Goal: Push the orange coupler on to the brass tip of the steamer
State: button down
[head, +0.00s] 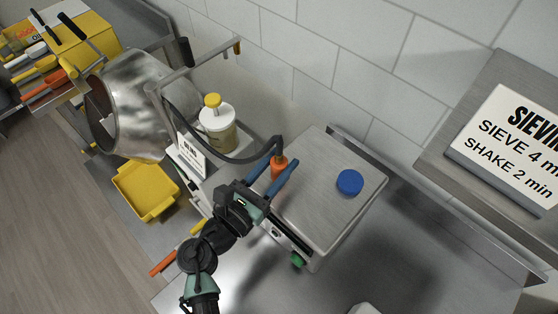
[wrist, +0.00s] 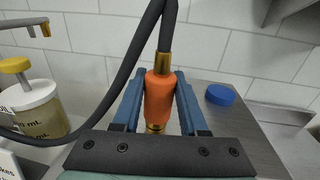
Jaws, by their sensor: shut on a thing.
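The orange coupler (head: 279,164) stands roughly upright on the end of a black hose (head: 235,159). My gripper (head: 284,165) is shut on the coupler, with one blue finger on each side of it. In the wrist view the coupler (wrist: 159,97) sits between the fingers, with a brass collar above it. A bit of brass (wrist: 155,127) shows just under the coupler; I cannot tell if it is the steamer's tip or the coupler's own end. The steel box with a blue cap (head: 350,182), seemingly the steamer (head: 318,208), lies below and right of the coupler.
A yellow-topped bottle (head: 217,129) and a metal drum (head: 135,105) stand at the left. A yellow tray (head: 146,190) lies below them. A tiled wall rises behind, and a sign (head: 512,143) stands at the right.

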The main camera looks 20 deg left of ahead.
jog(key=shift+c, duration=1.8)
grip_release()
jog(key=shift+s+a+f, duration=0.1)
jog(key=shift+s, duration=0.25)
jog(key=b+v, duration=0.3)
jog(key=v, duration=0.9)
jog(key=shift+s, duration=0.1)
